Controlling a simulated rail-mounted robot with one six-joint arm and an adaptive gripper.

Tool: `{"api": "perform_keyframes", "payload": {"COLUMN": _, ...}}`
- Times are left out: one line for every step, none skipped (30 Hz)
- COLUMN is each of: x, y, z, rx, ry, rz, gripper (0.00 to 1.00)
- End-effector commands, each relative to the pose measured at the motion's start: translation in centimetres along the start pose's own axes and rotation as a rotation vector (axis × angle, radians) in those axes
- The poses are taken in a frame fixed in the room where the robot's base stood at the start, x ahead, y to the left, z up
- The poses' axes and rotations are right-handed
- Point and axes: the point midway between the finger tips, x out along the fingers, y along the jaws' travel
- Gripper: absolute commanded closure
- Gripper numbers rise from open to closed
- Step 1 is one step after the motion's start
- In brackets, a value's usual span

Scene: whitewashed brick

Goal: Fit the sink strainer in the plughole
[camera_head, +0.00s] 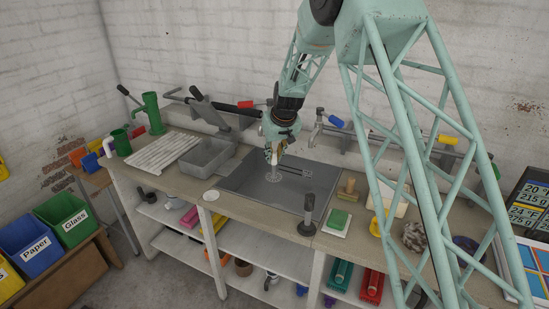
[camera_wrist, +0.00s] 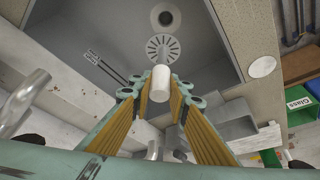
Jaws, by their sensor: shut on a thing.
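The sink strainer (camera_wrist: 162,47) is a slotted grey disc with a pale upright cylindrical knob. In the wrist view, my gripper (camera_wrist: 161,88) is shut on the knob, with the disc beyond the fingertips. The plughole (camera_wrist: 165,17) is a round metal ring with a dark centre, just past the disc at the top of the wrist view; the two look offset. In the head view, my gripper (camera_head: 273,153) is over the grey sink (camera_head: 245,180), with the strainer (camera_head: 273,176) hanging below it. I cannot tell its height above the basin floor.
Taps and pipes (camera_head: 335,122) run along the back. A grey tub (camera_head: 207,155) and a white ribbed board (camera_head: 163,152) stand left of the sink. A dark-handled tool (camera_head: 307,215) stands at the front edge, with a green sponge (camera_head: 338,219) to the right.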

Motion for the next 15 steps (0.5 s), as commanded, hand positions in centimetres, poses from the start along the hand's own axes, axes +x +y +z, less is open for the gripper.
{"api": "perform_keyframes", "payload": {"x": -0.02, "y": 0.01, "z": -0.02, "rx": 0.0, "ry": 0.0, "rz": 0.0, "gripper": 1.0}}
{"api": "perform_keyframes", "payload": {"x": -0.02, "y": 0.01, "z": -0.02, "rx": 0.0, "ry": 0.0, "rz": 0.0, "gripper": 1.0}}
{"api": "perform_keyframes", "payload": {"x": -0.03, "y": 0.01, "z": -0.02, "rx": 0.0, "ry": 0.001, "rz": 0.0, "gripper": 1.0}}
{"api": "perform_keyframes", "payload": {"x": -0.03, "y": 0.01, "z": -0.02, "rx": 0.0, "ry": 0.001, "rz": 0.0, "gripper": 1.0}}
{"api": "perform_keyframes", "payload": {"x": -0.03, "y": 0.01, "z": -0.02, "rx": 0.0, "ry": 0.001, "rz": 0.0, "gripper": 1.0}}
{"api": "perform_keyframes", "payload": {"x": -0.03, "y": 0.01, "z": -0.02, "rx": 0.0, "ry": 0.001, "rz": 0.0, "gripper": 1.0}}
{"api": "perform_keyframes", "payload": {"x": -0.02, "y": 0.01, "z": -0.01, "rx": 0.0, "ry": 0.001, "rz": 0.0, "gripper": 1.0}}
{"api": "perform_keyframes", "payload": {"x": -0.01, "y": 0.01, "z": -0.01, "rx": 0.0, "ry": 0.001, "rz": 0.0, "gripper": 1.0}}
{"api": "perform_keyframes", "payload": {"x": 0.0, "y": 0.01, "z": -0.01, "rx": 0.0, "ry": 0.001, "rz": 0.0, "gripper": 1.0}}
{"api": "perform_keyframes", "payload": {"x": 0.01, "y": 0.01, "z": 0.0, "rx": 0.0, "ry": 0.001, "rz": 0.0, "gripper": 1.0}}
{"api": "perform_keyframes", "payload": {"x": 0.02, "y": 0.01, "z": 0.01, "rx": 0.0, "ry": 0.001, "rz": 0.0, "gripper": 1.0}}
{"api": "perform_keyframes", "payload": {"x": 0.03, "y": 0.01, "z": 0.02, "rx": 0.0, "ry": 0.001, "rz": 0.0, "gripper": 1.0}}
{"api": "perform_keyframes", "payload": {"x": 0.04, "y": 0.01, "z": 0.03, "rx": 0.0, "ry": 0.001, "rz": 0.0, "gripper": 1.0}}
{"api": "perform_keyframes", "payload": {"x": 0.11, "y": 0.01, "z": 0.07, "rx": 0.0, "ry": 0.001, "rz": 0.0, "gripper": 1.0}}
{"api": "perform_keyframes", "payload": {"x": 0.31, "y": 0.01, "z": 0.17, "rx": 0.0, "ry": 0.0, "rz": 0.0, "gripper": 1.0}}
